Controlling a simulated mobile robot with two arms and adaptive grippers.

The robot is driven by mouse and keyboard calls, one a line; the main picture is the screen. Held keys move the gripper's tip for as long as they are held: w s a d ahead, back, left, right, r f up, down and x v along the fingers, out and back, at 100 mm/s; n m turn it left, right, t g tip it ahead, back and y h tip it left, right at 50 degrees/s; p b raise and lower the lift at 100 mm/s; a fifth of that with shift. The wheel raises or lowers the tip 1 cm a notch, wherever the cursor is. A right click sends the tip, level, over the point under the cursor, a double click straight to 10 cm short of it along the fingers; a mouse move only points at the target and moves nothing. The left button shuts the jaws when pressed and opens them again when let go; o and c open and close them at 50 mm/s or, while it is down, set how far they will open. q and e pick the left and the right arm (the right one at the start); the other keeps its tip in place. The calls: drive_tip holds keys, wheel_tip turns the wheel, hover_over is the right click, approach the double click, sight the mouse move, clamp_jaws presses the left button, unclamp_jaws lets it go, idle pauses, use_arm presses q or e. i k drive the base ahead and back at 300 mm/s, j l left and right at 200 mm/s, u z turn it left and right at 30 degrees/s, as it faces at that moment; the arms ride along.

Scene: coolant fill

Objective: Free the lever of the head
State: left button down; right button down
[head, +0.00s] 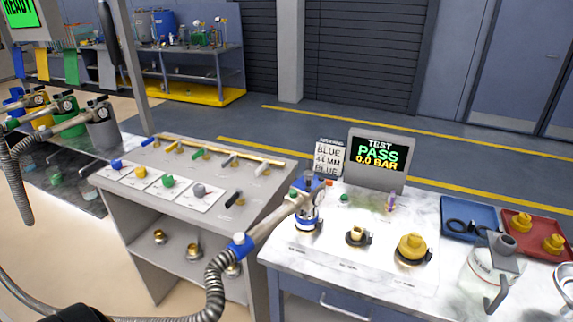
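The fill head (307,190) stands upright on a blue-ringed neck at the left of the white bench. A beige tube runs from it down left to a blue collar (239,246) and a grey ribbed hose (214,280). Blue, dark and small red parts sit on top of the head; at this size I cannot tell which is the lever or how it is set. Neither gripper is in view. A black rounded shape at the bottom left edge is too cut off to identify.
The test screen (376,155) reads PASS, 0.0 BAR, beside a card (330,158) reading BLUE 44 MM. Yellow fittings (412,247) stand right of the head. A blue tray (468,205), red tray (512,252) and clear jug (482,270) are further right. A grey stand (130,205) is left.

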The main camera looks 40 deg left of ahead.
sight(308, 174)
drive_tip(key=i+j+u, duration=0.15)
drive_tip(key=j, duration=0.3)
drive_tip(key=j+u, duration=0.1)
drive_tip(key=j, duration=0.35)
drive_tip(key=i+j+u, duration=0.15)
drive_tip(key=j, duration=0.3)
